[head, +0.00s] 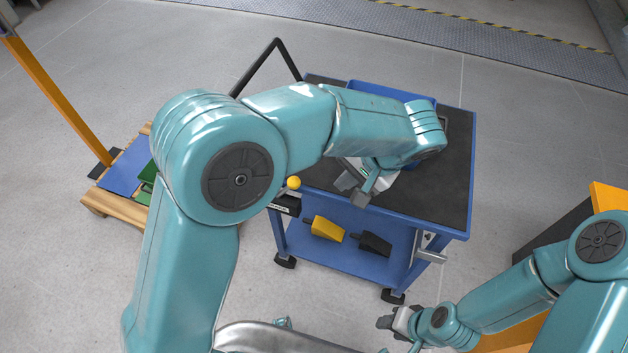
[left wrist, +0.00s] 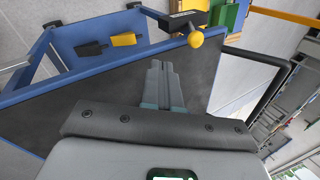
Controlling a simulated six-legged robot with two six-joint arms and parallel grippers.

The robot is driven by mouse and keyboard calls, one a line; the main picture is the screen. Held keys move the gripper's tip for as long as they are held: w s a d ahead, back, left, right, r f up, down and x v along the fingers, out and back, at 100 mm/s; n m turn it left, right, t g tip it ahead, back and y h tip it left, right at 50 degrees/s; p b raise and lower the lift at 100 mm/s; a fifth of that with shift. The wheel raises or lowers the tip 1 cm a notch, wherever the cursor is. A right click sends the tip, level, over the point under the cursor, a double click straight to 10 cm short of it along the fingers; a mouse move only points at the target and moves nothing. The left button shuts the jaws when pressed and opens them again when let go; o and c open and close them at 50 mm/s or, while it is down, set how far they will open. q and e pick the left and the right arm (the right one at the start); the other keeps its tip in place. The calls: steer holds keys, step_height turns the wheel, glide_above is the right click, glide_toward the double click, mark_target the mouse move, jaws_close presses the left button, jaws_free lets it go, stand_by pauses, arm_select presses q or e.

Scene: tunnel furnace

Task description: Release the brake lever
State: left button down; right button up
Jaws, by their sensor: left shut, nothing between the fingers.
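The brake lever shows as a yellow ball knob (head: 293,183) at a black labelled box (head: 286,204) on the near left side of a blue cart (head: 455,234). In the left wrist view the yellow knob (left wrist: 196,39) is beyond my fingertips, slightly right. The lever's rod is mostly hidden there. My left gripper (head: 360,192) is over the black cart top, right of the knob and apart from it. Its fingers (left wrist: 161,66) are together with nothing between them. My right gripper (head: 392,320) is low at the front, away from the cart; its fingers are too small to judge.
A blue tray (head: 385,91) sits on the cart top, partly behind my arm. A yellow wedge (head: 324,229) and a black wedge (head: 374,243) lie on the lower shelf. A black push handle (head: 277,55) rises at the back left. A wooden pallet (head: 110,207) stands left.

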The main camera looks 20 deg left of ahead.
arm_select(q)
glide_toward(309, 185)
steer(key=s+d+f, duration=0.1)
steer(key=s+f, duration=0.3)
steer(key=shift+w+a+r+p, duration=0.1)
steer(key=shift+w+a, duration=0.1)
steer(key=shift+a, duration=0.45)
steer(key=shift+w+a+r+p, duration=0.1)
steer(key=shift+w+a, duration=0.1)
steer(key=shift+a, duration=0.4)
steer(key=shift+w+a+r+p, duration=0.1)
steer(key=shift+w+a, duration=0.1)
steer(key=shift+a, duration=0.45)
steer(key=shift+a, duration=0.1)
